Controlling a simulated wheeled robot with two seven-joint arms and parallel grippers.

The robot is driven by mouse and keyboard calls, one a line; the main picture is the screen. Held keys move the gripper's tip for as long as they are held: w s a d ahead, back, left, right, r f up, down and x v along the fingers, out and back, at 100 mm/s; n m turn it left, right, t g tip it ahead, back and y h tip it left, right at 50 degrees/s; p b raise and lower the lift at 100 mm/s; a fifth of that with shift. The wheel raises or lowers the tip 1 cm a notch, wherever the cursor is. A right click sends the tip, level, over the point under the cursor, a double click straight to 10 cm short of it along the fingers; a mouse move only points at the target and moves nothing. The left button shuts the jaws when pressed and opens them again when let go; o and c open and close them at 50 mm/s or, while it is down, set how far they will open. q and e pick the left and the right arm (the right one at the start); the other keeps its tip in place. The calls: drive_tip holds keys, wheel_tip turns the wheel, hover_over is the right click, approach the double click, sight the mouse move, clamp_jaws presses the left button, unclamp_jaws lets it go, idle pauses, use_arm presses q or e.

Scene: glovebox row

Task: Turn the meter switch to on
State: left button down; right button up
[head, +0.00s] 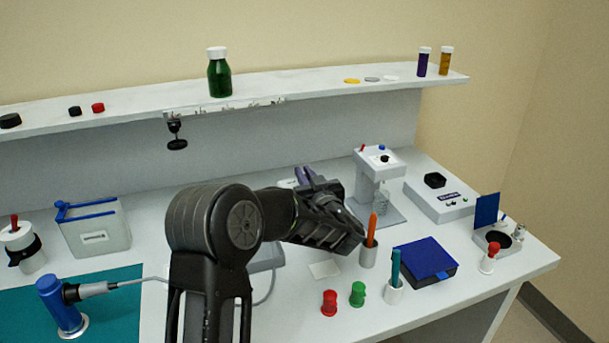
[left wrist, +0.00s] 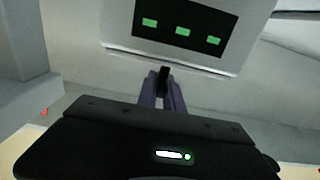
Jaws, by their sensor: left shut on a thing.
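My left gripper (head: 304,177) reaches across the middle of the bench in the head view, its purple-grey fingers pointing away from me. In the left wrist view its fingers (left wrist: 162,92) are closed around a small black piece, which looks like the meter switch (left wrist: 164,77). Just beyond it is the pale meter (left wrist: 183,31), with a dark display showing three green marks. In the head view my arm hides most of what lies there, and the switch's position cannot be read. My right gripper is not in view.
An orange pen stands in a holder (head: 368,255) close to my left wrist. Red (head: 329,302) and green (head: 357,294) stoppers and a blue-lidded box (head: 425,262) are nearer. A white stand (head: 379,165) is behind on the right. A shelf (head: 300,91) runs above the bench.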

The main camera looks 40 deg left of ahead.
use_arm(q)
drive_tip(key=shift+f+m+t+h+b, duration=0.15)
drive_tip(key=shift+m+t+h+b, duration=0.8)
drive_tip(key=shift+t, duration=0.15)
drive_tip(key=m+t+h+b, duration=0.1)
drive_tip(key=h+b, duration=0.1)
drive_tip(key=b, duration=0.1)
drive_tip(key=m+t+h+b, duration=0.2)
drive_tip(key=b, duration=0.1)
drive_tip(key=shift+f+m+h+b, duration=0.15)
drive_tip(key=shift+m+h+b, duration=0.1)
drive_tip(key=shift+b, duration=0.05)
drive_tip(key=shift+d+r+m+t+h+b, duration=0.15)
drive_tip(key=shift+r+m+t+h+b, duration=0.05)
drive_tip(key=shift+m+t+h+b, duration=0.25)
drive_tip(key=shift+w, duration=0.1)
drive_tip(key=shift+r, duration=0.1)
drive_tip(key=c, duration=1.5)
unclamp_jaws()
drive_tip(key=v, duration=0.8)
